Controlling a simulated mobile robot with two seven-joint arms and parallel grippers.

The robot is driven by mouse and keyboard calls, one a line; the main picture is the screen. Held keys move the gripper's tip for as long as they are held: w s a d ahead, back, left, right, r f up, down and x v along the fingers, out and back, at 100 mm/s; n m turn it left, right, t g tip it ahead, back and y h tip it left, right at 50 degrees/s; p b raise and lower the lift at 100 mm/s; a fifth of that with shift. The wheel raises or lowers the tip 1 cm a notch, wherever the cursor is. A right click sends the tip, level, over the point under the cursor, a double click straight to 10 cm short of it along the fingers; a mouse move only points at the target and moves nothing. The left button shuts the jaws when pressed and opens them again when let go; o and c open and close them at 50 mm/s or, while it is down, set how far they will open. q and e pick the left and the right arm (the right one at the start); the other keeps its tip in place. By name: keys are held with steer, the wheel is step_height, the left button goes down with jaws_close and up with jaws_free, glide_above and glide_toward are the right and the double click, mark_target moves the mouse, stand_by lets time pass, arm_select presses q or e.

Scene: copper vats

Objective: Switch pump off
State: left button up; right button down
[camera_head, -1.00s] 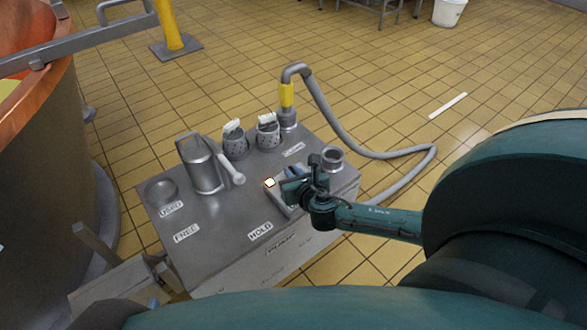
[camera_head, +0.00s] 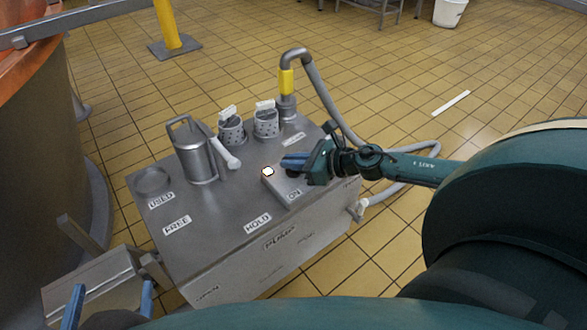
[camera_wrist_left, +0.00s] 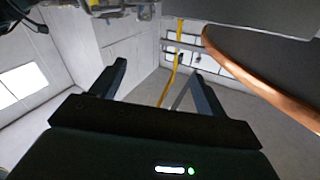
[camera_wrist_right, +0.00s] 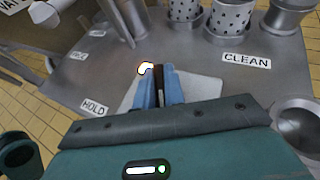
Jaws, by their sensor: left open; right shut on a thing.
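The pump switch box (camera_head: 274,184) is a low plate on the metal cart top, with a glowing white-orange lamp (camera_head: 268,171) at its left corner and an ON label (camera_head: 294,194) at its front. My right gripper (camera_head: 287,163) reaches over the box from the right. In the right wrist view its blue fingers (camera_wrist_right: 159,90) are shut on a dark upright piece, apparently the switch lever (camera_wrist_right: 158,84), beside the lit lamp (camera_wrist_right: 146,68). The fingers hide most of the lever. My left gripper (camera_head: 111,302) is open and empty at the lower left, also seen in the left wrist view (camera_wrist_left: 160,85).
On the cart (camera_head: 190,262) stand a steel jug (camera_head: 196,155), two perforated cups (camera_head: 232,132) and a hose pipe (camera_head: 287,105) with a yellow band. A grey hose (camera_head: 335,105) loops behind my right arm. A copper vat (camera_head: 45,130) rises at the left.

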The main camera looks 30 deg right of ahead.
arm_select(q)
steer(key=shift+s+d+m+t+h+b, duration=0.15)
steer(key=shift+d+m+t+h+b, duration=0.15)
steer(key=shift+h, duration=0.1)
arm_select(e)
steer(key=shift+n+y, duration=0.3)
arm_select(q)
steer(key=shift+r, duration=0.1)
arm_select(e)
steer(key=c, duration=1.5)
jaws_free()
steer(key=shift+s+d+r, duration=0.15)
steer(key=shift+s+d, duration=0.1)
steer(key=shift+s, duration=0.15)
arm_select(q)
steer(key=a+n+g+y+p, duration=0.1)
steer(key=y+p, duration=0.1)
steer(key=p, duration=0.1)
steer(key=shift+a+n+g, duration=0.2)
steer(key=shift+n+g, duration=0.1)
steer(key=shift+g, duration=0.1)
arm_select(e)
steer(key=v, duration=1.2)
steer(key=shift+d+r, duration=0.1)
steer(key=shift+r, duration=0.15)
steer(key=shift+w, duration=0.1)
